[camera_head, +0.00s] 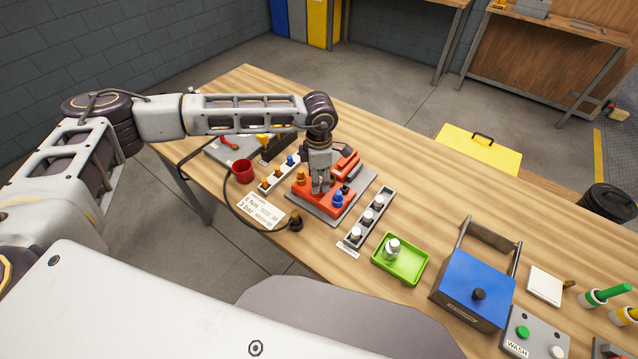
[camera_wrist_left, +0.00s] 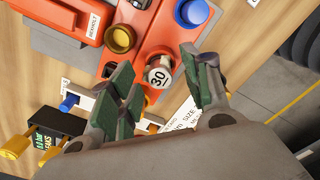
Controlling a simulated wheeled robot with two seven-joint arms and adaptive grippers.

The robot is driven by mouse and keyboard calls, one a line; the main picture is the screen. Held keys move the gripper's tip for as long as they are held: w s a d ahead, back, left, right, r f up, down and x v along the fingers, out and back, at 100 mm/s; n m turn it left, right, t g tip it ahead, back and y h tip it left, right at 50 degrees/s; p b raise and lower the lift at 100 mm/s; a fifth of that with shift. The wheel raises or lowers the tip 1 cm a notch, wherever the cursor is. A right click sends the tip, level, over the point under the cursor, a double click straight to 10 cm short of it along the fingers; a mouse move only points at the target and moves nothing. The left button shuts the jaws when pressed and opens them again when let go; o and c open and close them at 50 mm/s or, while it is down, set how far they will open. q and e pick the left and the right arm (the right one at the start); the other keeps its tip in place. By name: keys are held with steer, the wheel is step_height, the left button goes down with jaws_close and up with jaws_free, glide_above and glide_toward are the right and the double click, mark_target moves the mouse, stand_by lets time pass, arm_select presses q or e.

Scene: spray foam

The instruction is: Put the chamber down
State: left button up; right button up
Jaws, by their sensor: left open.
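A short pale cylinder marked 30, which looks like the chamber (camera_wrist_left: 158,72), stands on the red unit in the left wrist view. The gripper hides it in the head view. My left gripper (camera_head: 319,190) is open above the red unit (camera_head: 347,168), with its fingers on either side of the cylinder. The left wrist view shows the same fingers (camera_wrist_left: 155,84) apart; whether any pad touches the cylinder cannot be told. My right gripper is out of view.
A rack of white-topped pieces (camera_head: 356,234), a green tray (camera_head: 413,267) with a silver bottle (camera_head: 393,248) and a blue box (camera_head: 461,291) stand to the right. Bare wood shows behind the rack.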

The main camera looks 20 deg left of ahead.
arm_select(q)
steer(key=shift+f, duration=0.85)
jaws_close()
